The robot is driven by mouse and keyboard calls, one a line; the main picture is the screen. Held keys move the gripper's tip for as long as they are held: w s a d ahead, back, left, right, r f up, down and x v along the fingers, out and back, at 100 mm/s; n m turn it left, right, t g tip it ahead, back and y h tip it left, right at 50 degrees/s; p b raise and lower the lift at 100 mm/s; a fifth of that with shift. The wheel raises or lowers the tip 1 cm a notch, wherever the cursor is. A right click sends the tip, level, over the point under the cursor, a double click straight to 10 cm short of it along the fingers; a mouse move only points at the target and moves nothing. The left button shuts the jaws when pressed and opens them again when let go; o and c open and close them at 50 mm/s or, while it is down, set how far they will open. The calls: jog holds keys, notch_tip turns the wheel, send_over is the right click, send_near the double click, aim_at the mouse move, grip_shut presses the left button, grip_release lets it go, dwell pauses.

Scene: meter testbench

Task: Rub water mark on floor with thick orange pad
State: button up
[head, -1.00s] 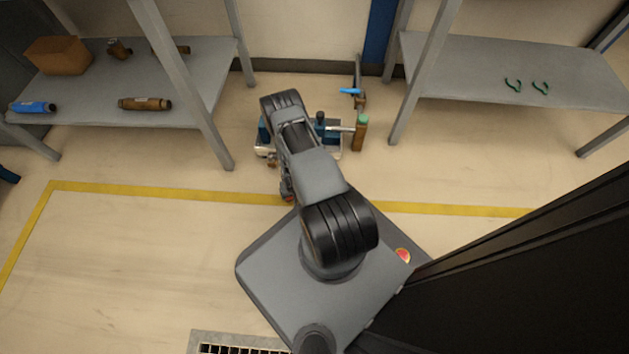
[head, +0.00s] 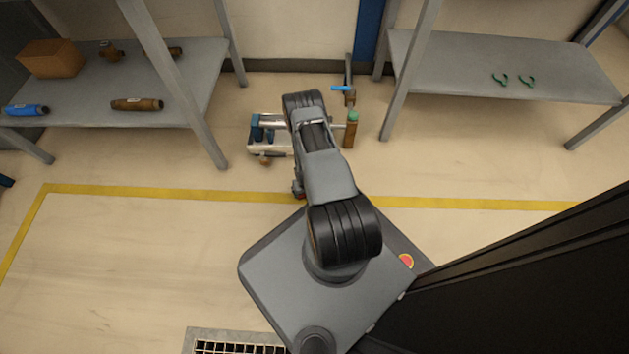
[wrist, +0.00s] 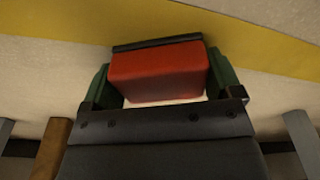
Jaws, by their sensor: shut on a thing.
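In the wrist view, a thick orange-red pad (wrist: 158,74) with a dark strip along its far edge sits between the green fingers of my gripper (wrist: 158,85). The fingers are shut on its two sides. Pale floor and a yellow floor line (wrist: 215,30) show beyond the pad. Whether the pad touches the floor I cannot tell. In the head view my arm covers most of the gripper, and only a small reddish bit shows near the yellow line. I cannot make out a water mark on the floor in either view.
Behind the arm stands a low metal rig (head: 262,147) with blue parts and a brown upright cylinder (head: 349,132). Shelves flank it: the left shelf (head: 85,85) and the right shelf (head: 460,70). A floor grate (head: 230,338) lies at the front. The floor at left is clear.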

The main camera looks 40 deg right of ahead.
jog(key=shift+s+d, duration=0.55)
jog(key=shift+d, duration=0.05)
jog(key=shift+s+d+r, duration=0.15)
jog(key=shift+s+d, duration=0.1)
notch_tip(320, 180, up, 3)
jog(key=shift+w+a+f+p, duration=0.1)
jog(key=shift+a+p, duration=0.05)
jog(key=shift+p, duration=0.7)
notch_tip(320, 180, up, 2)
jog(key=shift+r+p, duration=0.1)
jog(key=shift+p, duration=0.75)
jog(key=shift+r+p, duration=1.1)
jog(key=shift+r, duration=0.45)
